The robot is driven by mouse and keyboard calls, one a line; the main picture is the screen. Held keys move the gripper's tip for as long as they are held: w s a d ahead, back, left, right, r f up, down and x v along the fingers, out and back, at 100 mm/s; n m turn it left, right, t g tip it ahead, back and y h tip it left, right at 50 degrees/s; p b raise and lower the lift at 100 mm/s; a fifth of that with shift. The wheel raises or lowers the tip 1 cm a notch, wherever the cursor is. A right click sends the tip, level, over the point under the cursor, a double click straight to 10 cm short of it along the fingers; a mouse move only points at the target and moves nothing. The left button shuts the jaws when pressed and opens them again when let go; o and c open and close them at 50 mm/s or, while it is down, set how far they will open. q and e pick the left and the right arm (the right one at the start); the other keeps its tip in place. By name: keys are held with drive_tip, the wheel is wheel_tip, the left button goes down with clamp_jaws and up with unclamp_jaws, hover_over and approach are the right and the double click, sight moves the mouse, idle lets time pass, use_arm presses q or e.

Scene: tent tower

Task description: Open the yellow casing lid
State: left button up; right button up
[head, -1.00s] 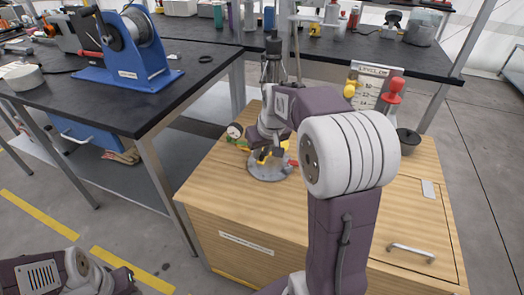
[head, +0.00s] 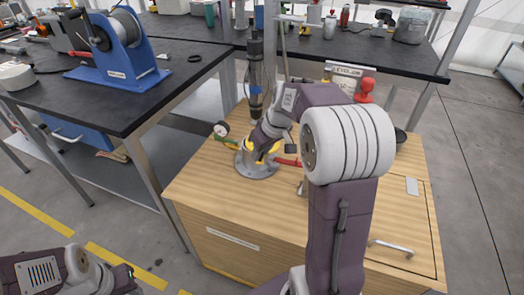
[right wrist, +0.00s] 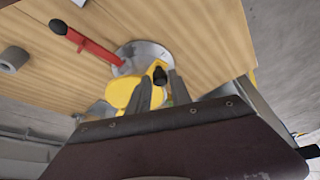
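The yellow casing (right wrist: 122,92) sits at a round grey metal base on the wooden cabinet top. In the right wrist view a black knob (right wrist: 160,75) stands beside the casing's yellow part. In the head view only bits of yellow (head: 254,143) show, mostly hidden behind my right arm. My right gripper (right wrist: 160,88) is at the casing, its two grey fingers apart with the knob and some yellow showing between them. Contact is unclear. In the head view my right gripper is largely hidden by its own wrist. My left gripper (head: 124,272) is low at the left, away from the casing.
A red lever with a black grip (right wrist: 85,43) juts out near the base. A dark upright cylinder (head: 256,75) rises behind it, and a round gauge (head: 221,129) stands left. A red-knobbed item (head: 365,90) stands at the back right. The cabinet's front left top (head: 205,185) is clear.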

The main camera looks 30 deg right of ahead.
drive_tip(key=shift+o, duration=0.7)
